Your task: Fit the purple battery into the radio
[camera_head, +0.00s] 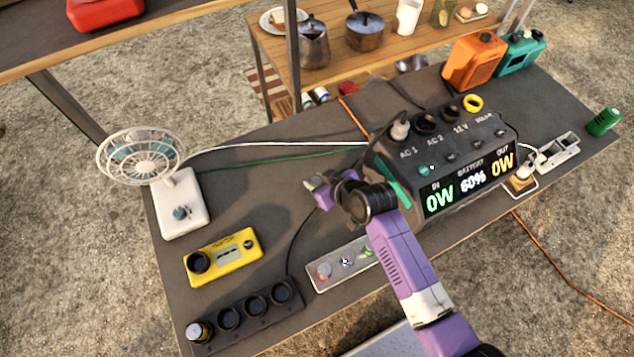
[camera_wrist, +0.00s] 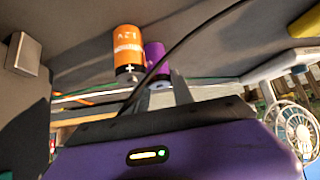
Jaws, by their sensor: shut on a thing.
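The radio is not certain: a yellow device (camera_head: 228,256) with a round black opening lies at the left, and an orange handled case (camera_head: 474,62) stands at the back right.
The power station (camera_head: 440,160) stands right of my wrist. A grey tray (camera_head: 340,264) lies between. A fan (camera_head: 180,205) stands left; a dark cable (camera_wrist: 195,45) crosses in front of the batteries.

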